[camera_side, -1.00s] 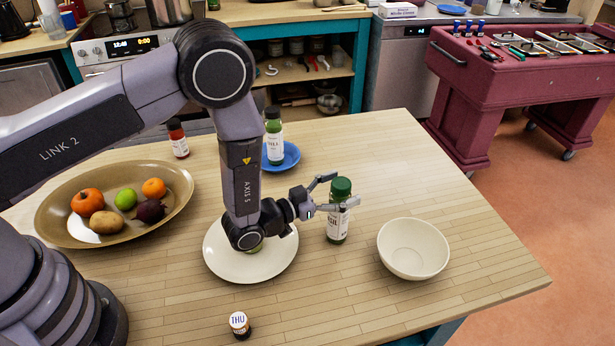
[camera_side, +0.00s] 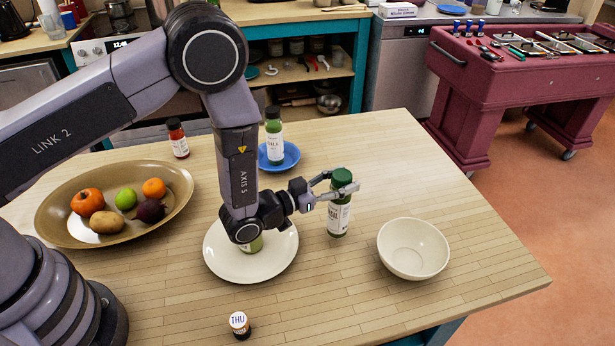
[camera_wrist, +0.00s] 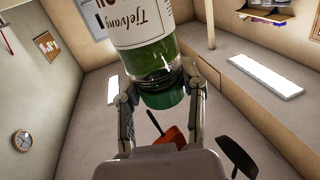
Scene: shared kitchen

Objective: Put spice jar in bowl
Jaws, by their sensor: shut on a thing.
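A spice jar (camera_side: 339,213) with a green lid and white label is upright in the side view, between my gripper's fingers. My gripper (camera_side: 341,188) reaches in level and is shut on the jar near its lid. The jar's base appears slightly above the wooden table. In the wrist view the jar (camera_wrist: 145,38) shows upside down, with my gripper's fingers (camera_wrist: 162,90) on both sides of its green lid. A cream bowl (camera_side: 413,249) stands empty to the right of the jar.
Other jars are a red one (camera_side: 178,139), a green one (camera_side: 273,135) on a blue saucer (camera_side: 290,157), one (camera_side: 251,244) on a white plate (camera_side: 225,262) partly behind my arm, and a small THU jar (camera_side: 240,326). A produce platter (camera_side: 62,228) is left. The right table end is clear.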

